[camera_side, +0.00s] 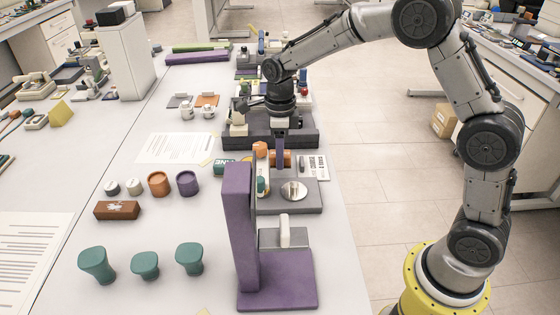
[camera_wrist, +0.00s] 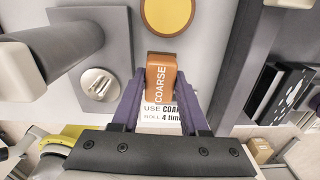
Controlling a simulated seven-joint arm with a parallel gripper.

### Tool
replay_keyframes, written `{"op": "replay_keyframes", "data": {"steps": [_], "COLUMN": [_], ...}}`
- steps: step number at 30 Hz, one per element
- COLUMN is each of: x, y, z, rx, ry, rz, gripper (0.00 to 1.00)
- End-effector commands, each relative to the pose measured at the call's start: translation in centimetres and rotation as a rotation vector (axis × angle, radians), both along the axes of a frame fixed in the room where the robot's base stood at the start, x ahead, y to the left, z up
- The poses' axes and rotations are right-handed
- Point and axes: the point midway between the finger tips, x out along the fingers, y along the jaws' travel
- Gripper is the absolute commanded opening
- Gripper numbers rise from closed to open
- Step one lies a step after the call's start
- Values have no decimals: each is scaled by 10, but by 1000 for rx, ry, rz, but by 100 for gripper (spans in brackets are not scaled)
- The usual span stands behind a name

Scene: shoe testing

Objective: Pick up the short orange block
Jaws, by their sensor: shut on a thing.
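The short orange block (camera_wrist: 161,72), lettered "COARSE", sits between the two purple fingers of my gripper (camera_wrist: 160,82) in the wrist view. The fingers are shut on its sides. In the side view, my gripper (camera_side: 280,152) points down beside the grey plate, and the orange block (camera_side: 287,158) shows partly behind the fingers. A printed card (camera_wrist: 163,113) reading "USE COARSE" lies below the block in the wrist view. I cannot tell whether the block is clear of the surface.
A round orange piece (camera_side: 260,148) stands close left of my gripper. A tall purple stand (camera_side: 240,225) is in front, and a grey plate with a metal disc (camera_side: 294,191) is nearby. A brown block (camera_side: 117,210) and several teal pieces (camera_side: 145,265) are on the left table.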

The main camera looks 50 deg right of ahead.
Motion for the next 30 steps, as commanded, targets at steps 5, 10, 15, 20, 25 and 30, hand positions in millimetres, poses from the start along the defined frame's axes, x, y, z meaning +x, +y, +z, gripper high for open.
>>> {"op": "replay_keyframes", "data": {"steps": [5, 10, 15, 20, 25, 30], "x": [-27, -64, -100, -124, -137, -140], "y": [-1, -3, -4, -5, -6, -6], "z": [37, 69, 84, 94, 100, 101], "rx": [0, 0, 0, 1, 0, 0], "ry": [-8, -4, -4, -2, -1, 0], "rz": [0, 0, 0, 0, 0, 0], "gripper": [0, 0, 0, 0, 0, 0]}}
